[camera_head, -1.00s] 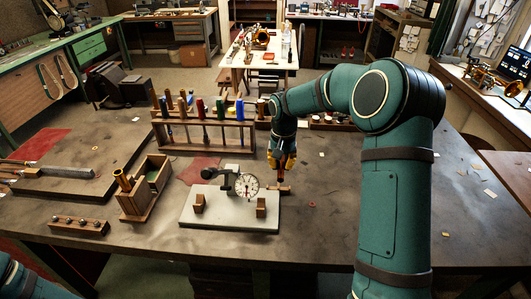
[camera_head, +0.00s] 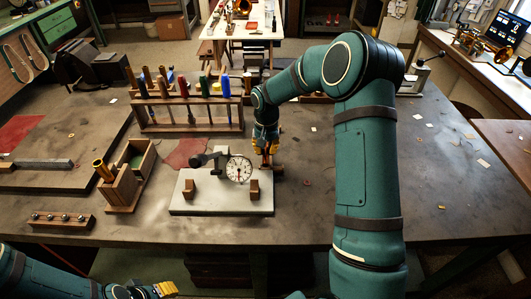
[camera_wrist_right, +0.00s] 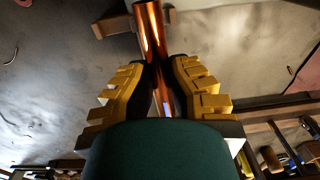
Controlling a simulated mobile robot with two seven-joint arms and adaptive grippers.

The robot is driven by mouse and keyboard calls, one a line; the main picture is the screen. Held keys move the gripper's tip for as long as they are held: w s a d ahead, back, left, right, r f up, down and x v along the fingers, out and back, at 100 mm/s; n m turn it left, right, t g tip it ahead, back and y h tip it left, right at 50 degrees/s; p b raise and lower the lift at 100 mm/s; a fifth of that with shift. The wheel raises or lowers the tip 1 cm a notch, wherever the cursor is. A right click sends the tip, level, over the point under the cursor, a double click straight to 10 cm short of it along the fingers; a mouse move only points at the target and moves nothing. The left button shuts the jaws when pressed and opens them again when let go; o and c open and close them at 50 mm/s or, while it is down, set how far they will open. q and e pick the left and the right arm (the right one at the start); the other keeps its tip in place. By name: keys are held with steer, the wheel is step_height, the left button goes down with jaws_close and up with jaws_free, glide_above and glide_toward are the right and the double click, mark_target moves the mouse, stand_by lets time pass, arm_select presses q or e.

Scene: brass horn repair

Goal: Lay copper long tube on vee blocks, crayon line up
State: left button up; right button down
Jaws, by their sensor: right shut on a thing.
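The copper long tube (camera_wrist_right: 150,30) shows in the right wrist view as a shiny copper rod running between the fingers. My right gripper (camera_wrist_right: 160,85) is shut on it; in the head view this gripper (camera_head: 266,148) is beside the dial gauge. The tube is mostly hidden in the head view, and I see no crayon line. Two small brown vee blocks, one left (camera_head: 189,188) and one right (camera_head: 254,189), stand empty on a pale plate (camera_head: 222,206). My left gripper (camera_head: 165,289) shows its yellow fingers at the bottom left; its opening is unclear.
A dial gauge (camera_head: 239,170) on a dark arm stands behind the vee blocks. A small wooden stand (camera_head: 272,169) is below my right gripper. A tool rack (camera_head: 187,115) stands behind, with a wooden box (camera_head: 122,190) at left. The bench right of my right arm is largely clear.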

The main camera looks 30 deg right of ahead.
step_height(320, 180, down, 2)
steer(key=shift+w+f, duration=0.1)
steer(key=shift+f, duration=0.1)
steer(key=c, duration=1.1)
jaws_free()
steer(key=shift+c, duration=0.2)
steer(key=shift+r, duration=0.2)
step_height(320, 180, up, 12)
steer(key=p, duration=0.1)
